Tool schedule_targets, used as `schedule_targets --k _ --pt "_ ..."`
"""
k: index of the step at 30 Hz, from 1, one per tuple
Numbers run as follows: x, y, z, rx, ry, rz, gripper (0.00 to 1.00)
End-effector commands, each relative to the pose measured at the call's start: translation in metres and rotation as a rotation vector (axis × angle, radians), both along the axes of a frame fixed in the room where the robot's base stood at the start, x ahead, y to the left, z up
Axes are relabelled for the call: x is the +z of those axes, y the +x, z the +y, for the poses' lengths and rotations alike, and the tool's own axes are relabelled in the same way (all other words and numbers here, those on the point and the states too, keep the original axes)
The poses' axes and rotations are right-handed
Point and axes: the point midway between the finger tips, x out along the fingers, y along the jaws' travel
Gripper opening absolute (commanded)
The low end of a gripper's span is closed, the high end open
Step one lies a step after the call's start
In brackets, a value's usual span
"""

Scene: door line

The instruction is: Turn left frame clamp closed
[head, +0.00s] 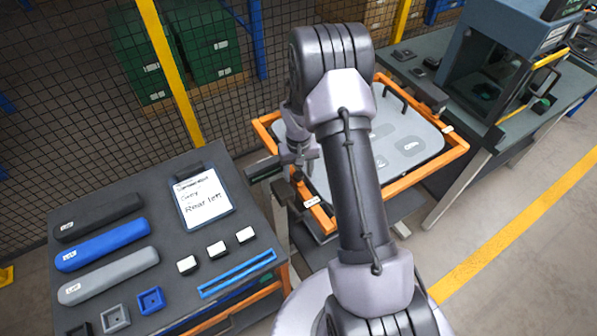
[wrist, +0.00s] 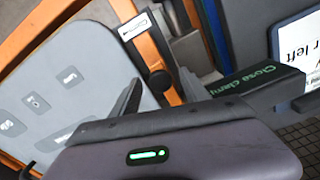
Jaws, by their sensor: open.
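The orange frame (head: 262,133) holds a grey panel (head: 418,142) with rounded corners. In the wrist view, an orange frame bar (wrist: 127,12) runs down beside the grey panel (wrist: 75,62). A round black knob (wrist: 160,83), apparently part of the left clamp, sits at this bar. A dark block (wrist: 255,83) with green "Close clamp" lettering projects to the right; it also shows left of the frame in the head view (head: 264,168). My gripper (wrist: 160,80) is open, its fingers on either side of the knob in the picture. Contact cannot be told. My gripper (head: 300,158) is partly hidden in the head view.
A dark table (head: 165,220) at left carries a clipboard (head: 204,200), long coloured covers and small blocks. A mesh fence (head: 80,60) with yellow posts stands behind. A bench (head: 440,95) with a blue-grey machine (head: 497,55) is at right. Floor is clear at right.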

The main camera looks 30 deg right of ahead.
Motion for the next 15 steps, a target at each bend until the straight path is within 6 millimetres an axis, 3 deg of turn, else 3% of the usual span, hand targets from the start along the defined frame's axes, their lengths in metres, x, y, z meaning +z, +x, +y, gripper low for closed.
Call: schedule_targets --k 1,9,15 --pt "0.0001 0.0 0.0 0.0 0.0 0.0 0.5" --pt "0.0003 0.0 0.0 0.0 0.0 0.0 0.0" --pt "0.0005 0.0 0.0 0.0 0.0 0.0 0.0"
